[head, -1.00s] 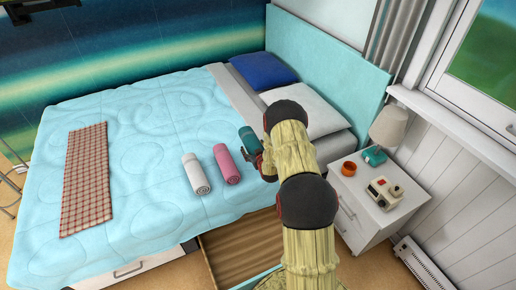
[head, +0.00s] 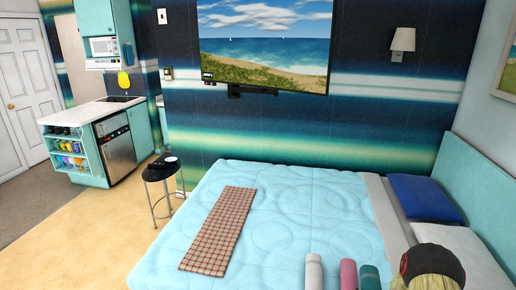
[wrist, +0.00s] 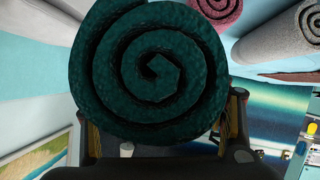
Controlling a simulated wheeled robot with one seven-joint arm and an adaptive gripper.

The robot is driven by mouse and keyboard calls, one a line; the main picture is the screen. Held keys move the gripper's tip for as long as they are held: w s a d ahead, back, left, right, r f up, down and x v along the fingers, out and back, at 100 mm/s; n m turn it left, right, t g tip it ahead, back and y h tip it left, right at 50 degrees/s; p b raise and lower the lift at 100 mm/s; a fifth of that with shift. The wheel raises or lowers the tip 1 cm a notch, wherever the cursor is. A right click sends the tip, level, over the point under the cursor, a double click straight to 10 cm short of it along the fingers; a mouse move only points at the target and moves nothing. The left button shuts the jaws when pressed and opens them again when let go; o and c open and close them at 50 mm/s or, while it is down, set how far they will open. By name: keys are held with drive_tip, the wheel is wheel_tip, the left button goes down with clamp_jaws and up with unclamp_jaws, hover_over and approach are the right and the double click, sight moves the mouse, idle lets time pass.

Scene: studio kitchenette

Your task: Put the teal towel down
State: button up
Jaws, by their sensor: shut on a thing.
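The rolled teal towel (head: 370,278) shows at the bottom edge of the head view, just right of the pink towel, with its lower part cut off. In the wrist view its spiral end (wrist: 155,75) fills the middle. My gripper (wrist: 162,125) is shut on it, with one finger on each side. Whether the towel touches the bed cannot be told. In the head view the gripper itself is out of frame; part of my arm shows at the bottom right.
The rolled pink towel (head: 347,274) and white towel (head: 314,272) lie on the bed (head: 290,200) left of the teal one. A checked red runner (head: 220,230) lies farther left. Blue (head: 423,197) and white pillows are behind my arm. The bed's middle is clear.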

drive_tip(key=s+a+r+n+y, duration=0.1)
drive_tip(key=s+a+r, duration=0.2)
drive_tip(key=a, duration=0.6)
drive_tip(key=s+a+r+n+y, duration=0.2)
drive_tip(key=a+r, duration=0.1)
drive_tip(key=a, duration=0.6)
drive_tip(key=s+a+r+n+t+y, duration=0.1)
drive_tip(key=s+a+r+y, duration=0.1)
drive_tip(key=a, duration=0.7)
drive_tip(key=shift+s+a+r+n, duration=0.3)
drive_tip(key=shift+s+r, duration=0.15)
drive_tip(key=shift+s, duration=0.4)
drive_tip(key=shift+d, duration=0.1)
